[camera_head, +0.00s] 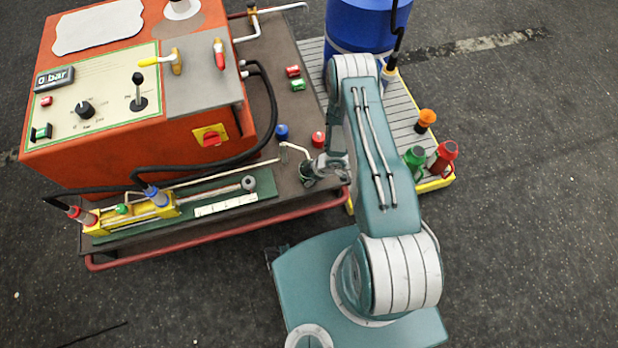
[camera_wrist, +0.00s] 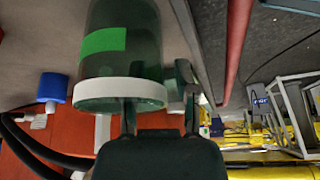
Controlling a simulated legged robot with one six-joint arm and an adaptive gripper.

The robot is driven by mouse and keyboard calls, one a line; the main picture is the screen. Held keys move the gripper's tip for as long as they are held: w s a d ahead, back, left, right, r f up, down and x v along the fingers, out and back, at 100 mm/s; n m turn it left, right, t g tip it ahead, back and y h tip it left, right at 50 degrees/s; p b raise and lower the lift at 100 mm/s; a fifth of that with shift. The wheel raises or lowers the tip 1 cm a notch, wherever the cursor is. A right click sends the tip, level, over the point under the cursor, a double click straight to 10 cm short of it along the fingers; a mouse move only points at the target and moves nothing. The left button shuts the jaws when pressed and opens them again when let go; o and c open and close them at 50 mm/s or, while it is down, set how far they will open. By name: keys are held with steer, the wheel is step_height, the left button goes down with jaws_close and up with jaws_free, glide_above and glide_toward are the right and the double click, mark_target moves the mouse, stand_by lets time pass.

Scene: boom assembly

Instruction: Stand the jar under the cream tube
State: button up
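The jar (camera_wrist: 122,25), clear and dark with a green label and a white rim, fills the upper left of the wrist view. It shows small in the head view (camera_head: 308,180), upright near the deck's front right corner. The cream tube (camera_head: 293,147) is a bent pipe close above and beside it; the gripper area partly crowds this spot. My gripper (camera_wrist: 160,95) is at the jar. Its fingers are apart: one meets the white rim in the picture, the other is just right of the jar. Contact with the jar is not clear, and the left fingertip is hidden.
The orange machine (camera_head: 150,150) stands left with a black hose across its front. A blue knob (camera_head: 281,131) and a red knob (camera_head: 318,139) stand close behind the jar. A red rail (camera_head: 215,236) borders the deck. Green and red bottles (camera_head: 442,156) stand right of my arm.

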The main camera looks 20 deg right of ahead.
steer(key=v, duration=1.2)
steer(key=w+d+r+m+t+h, duration=0.15)
steer(key=w+r, duration=0.25)
steer(key=r, duration=0.4)
steer(key=w+d+r+m+t+h, duration=0.1)
steer(key=w+d+r+t+h, duration=0.15)
steer(key=w+r, duration=0.45)
steer(key=s+d+r+m+h, duration=0.1)
steer(key=s+r+m+h, duration=0.1)
steer(key=r, duration=0.8)
steer(key=s+d+r+m+h, duration=0.1)
steer(key=s+r+m+h, duration=0.15)
steer(key=r, duration=0.75)
steer(key=s+a+r+m, duration=0.35)
steer(key=s+r, duration=0.55)
steer(key=r, duration=0.4)
steer(key=s+a+r+m+y, duration=0.1)
steer(key=s+a+r, duration=0.1)
steer(key=s, duration=0.5)
steer(key=s+a+r+m+y, duration=0.2)
steer(key=s+a, duration=0.3)
steer(key=s, duration=0.2)
steer(key=shift+r, duration=0.35)
